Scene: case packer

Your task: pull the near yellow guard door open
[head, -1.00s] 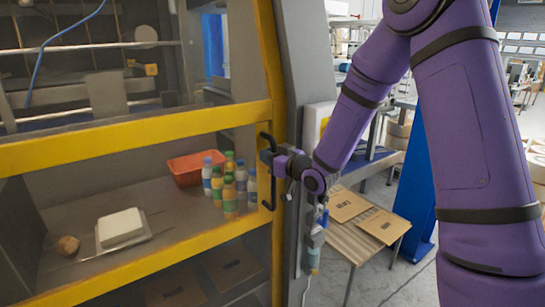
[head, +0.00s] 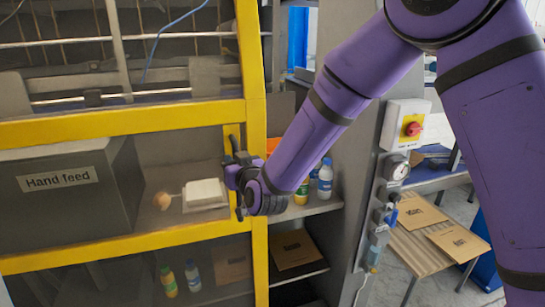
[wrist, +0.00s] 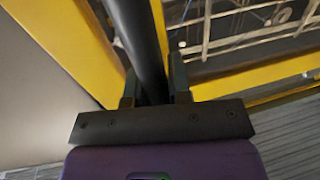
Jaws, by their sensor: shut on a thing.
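The near guard door (head: 252,60) has a yellow frame with clear panels and stands ajar. A gap shows between its right edge and the grey machine post (head: 373,150). Its black upright handle (head: 233,135) is on the right side of the frame. My gripper (head: 238,172) is shut on this handle, at about its middle. In the wrist view the dark handle bar (wrist: 137,40) runs between my two fingers (wrist: 153,88), with the yellow frame (wrist: 60,45) behind. My purple arm hides part of the opening.
Bottles (head: 325,180) stand on the shelf inside the opening. A cardboard piece (head: 293,248) lies on the lower shelf. A slatted table (head: 412,258) with flat cartons stands beyond.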

